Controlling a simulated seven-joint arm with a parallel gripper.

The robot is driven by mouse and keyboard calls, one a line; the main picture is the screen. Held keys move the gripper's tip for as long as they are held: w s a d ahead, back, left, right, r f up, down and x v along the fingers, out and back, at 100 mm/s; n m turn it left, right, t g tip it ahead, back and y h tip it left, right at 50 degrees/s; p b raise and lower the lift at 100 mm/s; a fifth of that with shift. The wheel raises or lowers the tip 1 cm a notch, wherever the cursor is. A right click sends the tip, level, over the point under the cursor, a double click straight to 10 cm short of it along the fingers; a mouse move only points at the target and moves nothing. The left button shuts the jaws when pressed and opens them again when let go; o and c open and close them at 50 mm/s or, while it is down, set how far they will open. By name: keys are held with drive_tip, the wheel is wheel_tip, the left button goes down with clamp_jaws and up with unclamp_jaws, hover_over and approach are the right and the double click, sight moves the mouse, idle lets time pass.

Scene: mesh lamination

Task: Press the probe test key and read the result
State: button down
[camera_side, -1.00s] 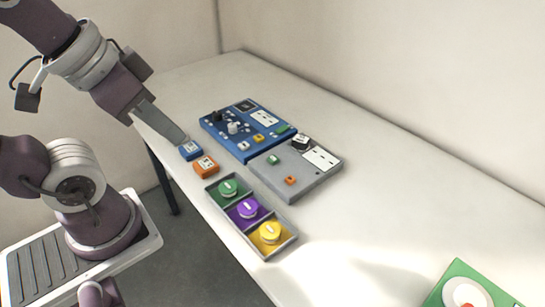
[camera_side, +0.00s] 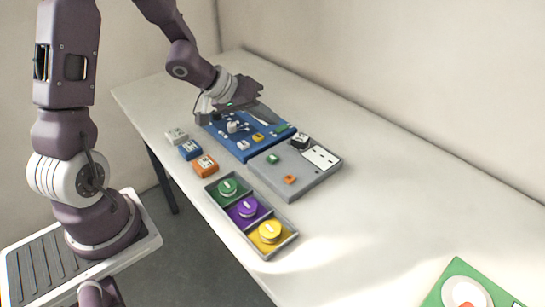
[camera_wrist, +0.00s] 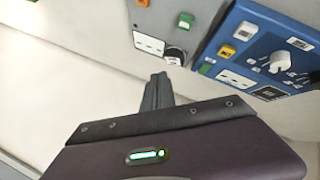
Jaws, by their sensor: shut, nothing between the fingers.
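The blue panel (camera_side: 240,147) lies on the table with a white knob (camera_side: 233,127), small white and orange keys and a green key. It also shows at the upper right of the wrist view (camera_wrist: 232,22), with its dark display (camera_wrist: 268,92). I cannot tell which key is the probe test key. My gripper (camera_side: 268,117) is shut and empty at the blue panel's far side, hiding its far edge; contact is unclear.
A tray (camera_side: 272,252) holds green, purple and yellow round pieces in front of the panels. White (camera_side: 176,136), blue (camera_side: 190,150) and orange (camera_side: 205,166) blocks stand near the table's left edge. A green board (camera_side: 440,290) lies at the lower right.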

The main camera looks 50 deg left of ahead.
sight(269, 158)
drive_tip(key=shift+f, duration=0.1)
wheel_tip(269, 158, down, 9)
drive_tip(key=shift+r, duration=0.15)
idle(0.6)
idle(1.9)
drive_tip(key=shift+f, duration=0.4)
drive_tip(key=shift+f, duration=0.5)
idle(0.4)
drive_tip(key=shift+r, duration=0.9)
